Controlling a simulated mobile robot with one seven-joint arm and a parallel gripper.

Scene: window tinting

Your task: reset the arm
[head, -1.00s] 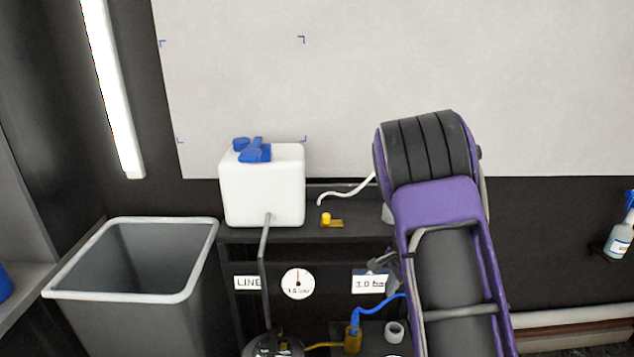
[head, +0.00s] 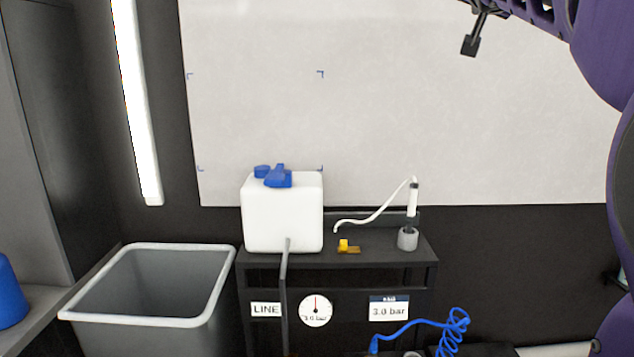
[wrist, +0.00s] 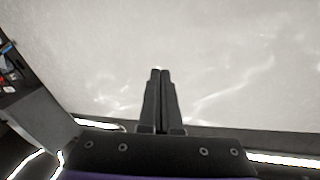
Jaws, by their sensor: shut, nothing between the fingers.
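My gripper (head: 470,44) shows at the top right of the head view, in front of the pale wall panel (head: 400,110). My purple arm runs along the right edge. In the wrist view the two dark fingers of my gripper (wrist: 161,72) stand side by side, shut, with nothing between them.
A black stand (head: 340,277) carries a white tank (head: 283,220) with a blue cap, a yellow valve (head: 344,245) and a white-hosed tool in a grey holder (head: 408,239). A grey bin (head: 150,285) stands left. A coiled blue hose (head: 455,325) hangs low right.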

